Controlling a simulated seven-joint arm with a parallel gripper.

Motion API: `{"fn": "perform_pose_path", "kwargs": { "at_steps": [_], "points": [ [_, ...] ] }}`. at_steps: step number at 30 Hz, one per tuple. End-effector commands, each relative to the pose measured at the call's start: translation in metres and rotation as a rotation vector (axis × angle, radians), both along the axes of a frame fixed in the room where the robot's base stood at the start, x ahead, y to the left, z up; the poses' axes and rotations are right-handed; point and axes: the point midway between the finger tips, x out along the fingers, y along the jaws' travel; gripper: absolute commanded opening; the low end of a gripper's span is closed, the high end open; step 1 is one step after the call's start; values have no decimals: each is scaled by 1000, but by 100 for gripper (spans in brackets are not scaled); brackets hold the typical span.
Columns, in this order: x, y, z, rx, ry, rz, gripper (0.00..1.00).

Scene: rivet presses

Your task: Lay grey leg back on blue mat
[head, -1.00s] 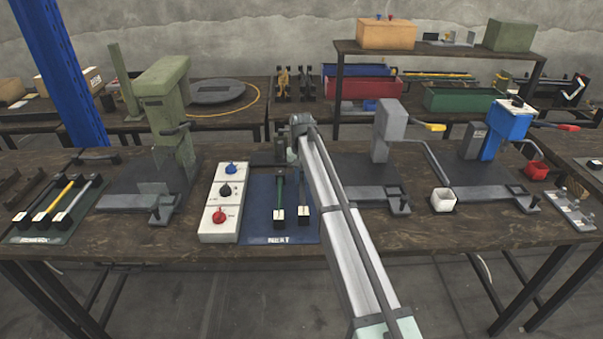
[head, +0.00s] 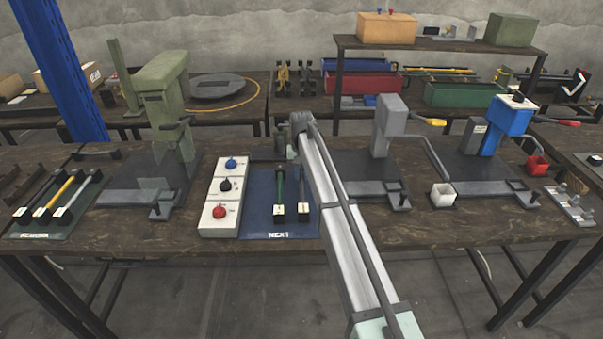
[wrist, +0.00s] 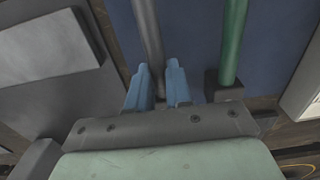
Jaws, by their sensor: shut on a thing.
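The blue mat (head: 257,205) lies on the front bench, left of my arm. The grey leg (head: 304,192) is over its right part, roughly parallel to the green leg (head: 279,190), with its black-and-white end block toward the front edge. In the wrist view the grey leg (wrist: 147,32) runs between the blue fingertips of my gripper (wrist: 158,85), which is shut on it near its far end. The blue mat (wrist: 193,35) shows beneath. I cannot tell whether the grey leg touches the mat. In the head view my arm hides most of the gripper.
A white switch box (head: 222,195) with blue, black and red knobs stands directly left of the mat. A green press (head: 165,110) is further left.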

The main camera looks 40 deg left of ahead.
Motion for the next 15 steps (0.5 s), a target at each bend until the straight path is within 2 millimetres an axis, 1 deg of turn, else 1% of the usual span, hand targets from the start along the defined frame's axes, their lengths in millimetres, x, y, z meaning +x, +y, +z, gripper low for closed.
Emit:
{"fn": "perform_pose_path", "kwargs": {
  "at_steps": [8, 9, 15],
  "points": [
    [0, 0, -5, 0, 0, 0, 0],
    [0, 0, -5, 0, 0, 0, 20],
    [0, 0, -5, 0, 0, 0, 40]
  ]
}}
